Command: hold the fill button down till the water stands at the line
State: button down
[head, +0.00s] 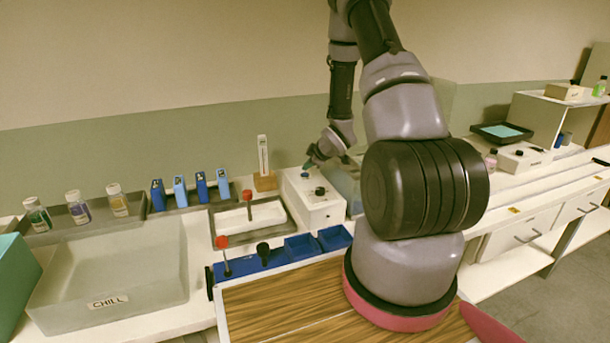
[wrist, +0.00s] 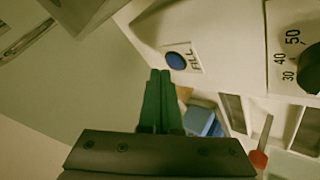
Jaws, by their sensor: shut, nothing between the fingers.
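The blue fill button (wrist: 176,61) sits on a white plate marked FILL on top of a white box. In the head view the button (head: 304,175) is a small dark spot near the back of the white box (head: 315,210). My gripper (head: 309,165) is above the box beside the button. In the wrist view the green fingers of my gripper (wrist: 160,73) are together and empty, with their tips just below the button in the picture. Whether they touch it I cannot tell. No water level or line can be made out.
A black dial (wrist: 310,68) with numbers is on the same box. A grey bin (head: 160,265) marked CHILL, several bottles and blue items stand left. A blue rack (head: 262,262) with red-topped and black-topped sticks is in front. My arm covers the area right of the box.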

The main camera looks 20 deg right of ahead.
aim_at(308, 175)
jog(key=shift+r, duration=0.15)
jog(key=shift+r, duration=2.5)
jog(key=shift+r, duration=0.3)
jog(key=s+r+m+h, duration=0.2)
jog(key=s+r+m, duration=0.2)
jog(key=r, duration=0.7)
jog(key=s+r+m+h, duration=0.1)
jog(key=s+r+m, duration=0.35)
jog(key=r, duration=0.65)
jog(key=s+a+r+m+y, duration=0.1)
jog(key=s+a+r+m, duration=0.1)
jog(key=s, duration=0.6)
jog(key=s+a+r+m+g+y, duration=0.1)
jog(key=s+a+r+m, duration=0.1)
jog(key=s+a+r, duration=0.3)
jog(key=s+a+r+m+g+y, duration=0.1)
jog(key=s+a+r+m, duration=0.2)
jog(key=s, duration=0.9)
jog(key=shift+a+r, duration=0.65)
